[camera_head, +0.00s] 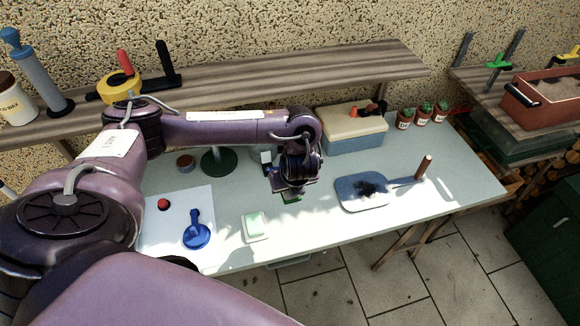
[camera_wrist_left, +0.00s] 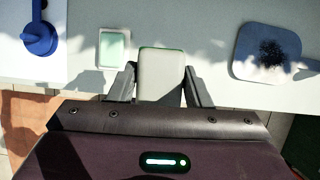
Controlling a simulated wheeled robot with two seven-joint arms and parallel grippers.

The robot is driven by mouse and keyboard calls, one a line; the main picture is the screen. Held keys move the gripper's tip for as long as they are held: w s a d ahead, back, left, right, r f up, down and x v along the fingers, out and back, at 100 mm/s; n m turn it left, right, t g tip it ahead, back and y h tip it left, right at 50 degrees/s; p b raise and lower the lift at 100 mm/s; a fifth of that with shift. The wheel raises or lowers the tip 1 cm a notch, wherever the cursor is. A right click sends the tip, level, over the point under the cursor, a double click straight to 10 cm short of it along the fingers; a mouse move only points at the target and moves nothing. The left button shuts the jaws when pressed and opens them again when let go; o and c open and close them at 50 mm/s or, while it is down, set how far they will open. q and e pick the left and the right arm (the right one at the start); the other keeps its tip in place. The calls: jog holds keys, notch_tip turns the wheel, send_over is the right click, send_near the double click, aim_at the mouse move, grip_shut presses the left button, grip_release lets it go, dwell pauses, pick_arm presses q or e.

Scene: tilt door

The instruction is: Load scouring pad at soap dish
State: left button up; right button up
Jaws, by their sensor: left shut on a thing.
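My left gripper (camera_head: 290,192) is shut on a scouring pad held above the table. In the head view only the pad's dark green lower part (camera_head: 292,199) shows below the fingers. In the left wrist view, the pad (camera_wrist_left: 161,72) is a pale block with a thin green edge between the two dark fingers (camera_wrist_left: 160,84). The soap dish (camera_head: 255,238), a small white dish with a pale green inside, lies near the table's front edge. It is left of and nearer than my gripper, and also shows in the wrist view (camera_wrist_left: 114,65), apart from the pad. My right gripper is out of view.
A white board (camera_head: 160,228) with a blue tool (camera_head: 197,235) and red ball (camera_head: 163,204) lies left. A blue box with a cream lid (camera_head: 352,130) and potted cacti (camera_head: 404,122) stand behind.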

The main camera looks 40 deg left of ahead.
pick_arm(q)
jog(key=o, duration=0.4)
jog(key=shift+c, duration=1.4)
jog(key=shift+s+f, duration=0.1)
jog(key=shift+f, duration=0.2)
jog(key=s+a+f+b, duration=0.2)
jog(key=a+f+b, duration=0.1)
jog(key=f+b, duration=0.1)
jog(key=s+a+f+b, duration=0.2)
jog(key=a+f+b, duration=0.1)
jog(key=f+b, duration=0.2)
jog(key=s+a+f+b, duration=0.2)
jog(key=a+f+b, duration=0.1)
jog(key=f, duration=0.3)
jog(key=shift+s+b, duration=0.2)
jog(key=shift+b, duration=0.45)
